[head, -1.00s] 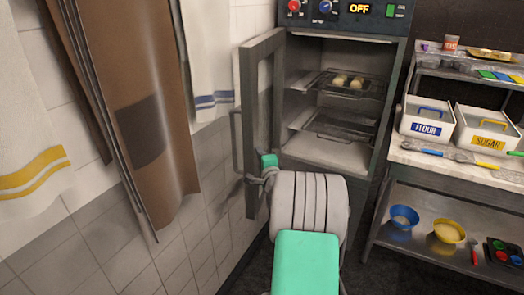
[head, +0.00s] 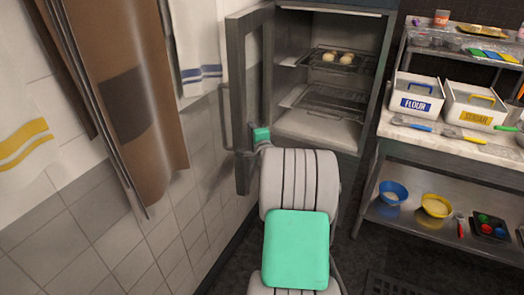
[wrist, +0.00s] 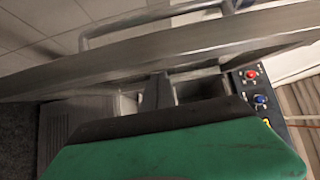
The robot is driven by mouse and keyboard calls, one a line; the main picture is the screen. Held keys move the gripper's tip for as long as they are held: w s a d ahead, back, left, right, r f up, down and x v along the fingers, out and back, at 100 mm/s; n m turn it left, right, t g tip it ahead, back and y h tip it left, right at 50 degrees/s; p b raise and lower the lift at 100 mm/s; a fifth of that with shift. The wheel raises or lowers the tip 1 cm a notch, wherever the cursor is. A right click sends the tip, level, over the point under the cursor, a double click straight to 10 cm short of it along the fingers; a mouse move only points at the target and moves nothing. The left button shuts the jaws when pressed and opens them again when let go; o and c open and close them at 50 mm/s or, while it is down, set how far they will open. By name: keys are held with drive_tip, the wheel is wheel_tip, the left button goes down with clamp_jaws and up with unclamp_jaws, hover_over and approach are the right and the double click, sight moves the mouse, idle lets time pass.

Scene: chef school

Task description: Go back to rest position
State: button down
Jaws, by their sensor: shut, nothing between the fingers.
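My gripper shows its fingers in the wrist view (wrist: 158,92), close together with nothing between them, right by the edge of the open oven door (wrist: 200,48). In the head view my green-ended wrist overlaps the lower part of the oven door (head: 236,80), and the fingertips are hard to make out there. I cannot tell whether the gripper touches the door. The oven (head: 318,126) stands open, its door swung out to the left. Pale round pieces of food (head: 338,57) sit on its upper rack.
A tiled wall (head: 140,245) and a hanging brown apron (head: 135,100) are on the left. On the right a metal shelf unit (head: 445,155) holds flour (head: 415,104) and sugar (head: 474,117) bins, with bowls below. Dark open floor lies in front of the shelf.

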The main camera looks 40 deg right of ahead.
drive_tip(key=b+v, duration=0.1)
drive_tip(key=v, duration=1)
drive_tip(key=s+a+f+n+g+y, duration=0.2)
drive_tip(key=a+f+n+g, duration=0.15)
drive_tip(key=f, duration=0.45)
drive_tip(key=s+a+f+n+g+y, duration=0.1)
drive_tip(key=a+f+n+g+y, duration=0.1)
drive_tip(key=f+n, duration=0.35)
drive_tip(key=s+a+f+n+g+y, duration=0.2)
drive_tip(key=s+a+f+g, duration=0.25)
drive_tip(key=s, duration=0.25)
drive_tip(key=s+a+f+n+g+y, duration=0.25)
drive_tip(key=s+f, duration=0.25)
drive_tip(key=s, duration=0.3)
drive_tip(key=s+a+r+n+g, duration=0.3)
drive_tip(key=s+a+r+g, duration=0.15)
drive_tip(key=a, duration=0.35)
drive_tip(key=w+a+r+n+t, duration=0.2)
drive_tip(key=w+a+r+n, duration=0.1)
drive_tip(key=a, duration=0.4)
drive_tip(key=w+a+r+n+t, duration=0.2)
drive_tip(key=w+a+r+n, duration=0.1)
drive_tip(key=a+r, duration=0.2)
drive_tip(key=a, duration=0.2)
drive_tip(key=shift+w+a+r+h, duration=0.25)
drive_tip(key=shift+a+r+h, duration=0.05)
drive_tip(key=shift+r+h, duration=0.05)
